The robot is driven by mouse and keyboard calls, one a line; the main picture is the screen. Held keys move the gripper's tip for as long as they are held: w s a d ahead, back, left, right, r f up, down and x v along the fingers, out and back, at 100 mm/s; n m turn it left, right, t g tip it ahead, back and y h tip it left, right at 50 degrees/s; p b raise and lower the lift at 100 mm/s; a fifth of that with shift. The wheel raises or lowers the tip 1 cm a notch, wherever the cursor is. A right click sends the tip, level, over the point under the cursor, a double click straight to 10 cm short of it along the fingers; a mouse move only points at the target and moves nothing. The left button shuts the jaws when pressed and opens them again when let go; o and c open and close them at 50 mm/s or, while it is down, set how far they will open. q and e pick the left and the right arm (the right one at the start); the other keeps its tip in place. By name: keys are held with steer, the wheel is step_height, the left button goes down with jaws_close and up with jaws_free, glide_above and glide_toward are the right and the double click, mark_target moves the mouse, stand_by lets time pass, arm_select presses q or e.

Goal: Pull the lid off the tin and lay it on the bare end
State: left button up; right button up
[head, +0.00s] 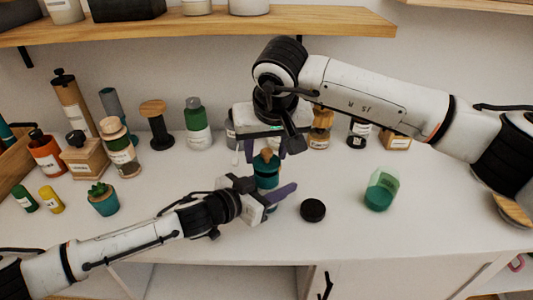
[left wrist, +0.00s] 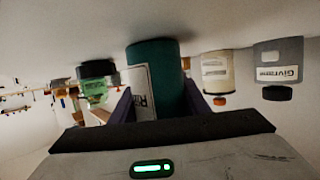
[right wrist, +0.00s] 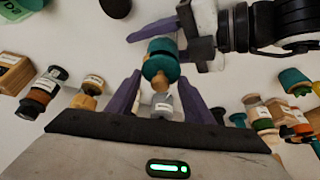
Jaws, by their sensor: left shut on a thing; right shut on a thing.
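The teal tin (head: 267,180) stands on the white counter near the middle of the head view. In the left wrist view its body (left wrist: 172,80) and white label fill the space between the purple fingers. My left gripper (head: 272,195) is shut on the tin body from the front left. The teal lid with a wooden knob (right wrist: 157,67) is at the tin's top. My right gripper (head: 265,157) points down from above, shut on the lid, its fingers either side of the knob. I cannot tell whether the lid is seated or slightly raised.
A black round cap (head: 313,210) and a green translucent jar (head: 381,190) stand right of the tin. Several bottles and jars line the back and left. A wooden shelf (head: 200,25) hangs above.

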mark_target(266, 150)
steer(key=shift+r, duration=0.4)
steer(key=shift+r, duration=0.1)
steer(key=shift+r, duration=1.9)
arm_select(q)
steer(key=o, duration=1.6)
